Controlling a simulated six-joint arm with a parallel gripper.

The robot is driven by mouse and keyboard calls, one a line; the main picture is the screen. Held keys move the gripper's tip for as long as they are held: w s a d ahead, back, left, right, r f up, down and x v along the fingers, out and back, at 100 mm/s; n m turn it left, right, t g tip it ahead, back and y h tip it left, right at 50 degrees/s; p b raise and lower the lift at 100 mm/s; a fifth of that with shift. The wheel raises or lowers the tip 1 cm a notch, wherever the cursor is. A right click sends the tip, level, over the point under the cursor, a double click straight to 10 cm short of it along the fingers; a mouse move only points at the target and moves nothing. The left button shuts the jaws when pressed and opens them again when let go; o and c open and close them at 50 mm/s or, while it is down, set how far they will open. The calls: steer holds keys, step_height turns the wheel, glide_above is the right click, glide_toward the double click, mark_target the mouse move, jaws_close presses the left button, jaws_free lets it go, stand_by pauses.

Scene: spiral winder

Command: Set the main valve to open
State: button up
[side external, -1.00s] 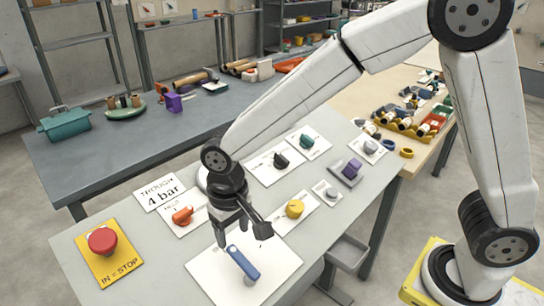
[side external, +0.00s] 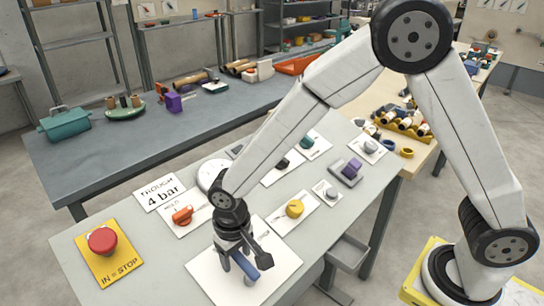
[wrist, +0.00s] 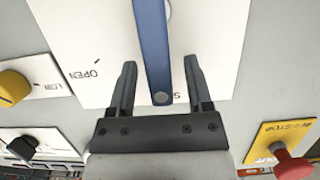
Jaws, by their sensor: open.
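The main valve is a blue lever (side external: 247,265) on a white plate (side external: 283,259) at the front of the grey panel table. In the wrist view the blue lever (wrist: 153,45) runs up and down the picture, its rounded end near my gripper. The word OPEN is printed on the plate to its left; another label by the lever's end is mostly hidden. My gripper (wrist: 160,65) is open, with one finger on each side of the lever and gaps visible on both sides. In the side view my gripper (side external: 237,258) is down at the lever and partly covers it.
A red stop button (side external: 102,240) on a yellow plate stands at the left. An orange knob (side external: 182,215) and a yellow knob (side external: 294,208) sit behind the valve plate. A purple knob (side external: 352,168) is farther right. The table's front edge is close to the plate.

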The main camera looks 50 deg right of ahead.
jaws_close()
stand_by(1.4)
